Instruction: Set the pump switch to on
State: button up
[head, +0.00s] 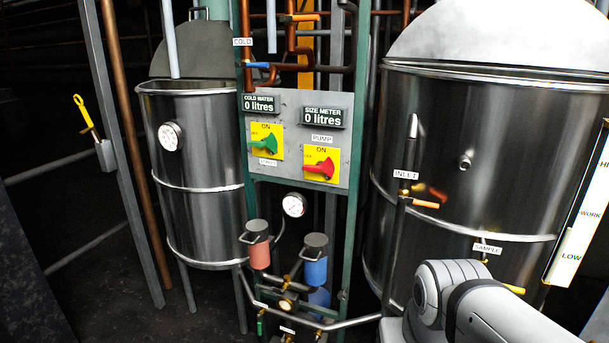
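The pump switch (323,168) is a red rotary handle on a yellow plate, under a label reading PUMP, on the grey control panel (287,180). The plate reads ON at the top. The red handle appears to point left, away from the ON mark. A green rotary switch (266,144) on a similar yellow plate sits to its upper left, its handle also pointing left. Part of my arm shows at the bottom right, below and to the right of the panel. My gripper is out of view.
Steel tanks stand left (200,165) and right (450,150) of the panel. Two displays above the switches read 0 litres. Green posts flank the panel. Below are a gauge (294,205), a red cylinder (259,250), a blue cylinder (315,265) and pipes.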

aim_at(327, 166)
jog(key=z, duration=0.15)
jog(key=i, duration=0.9)
jog(key=u, duration=0.1)
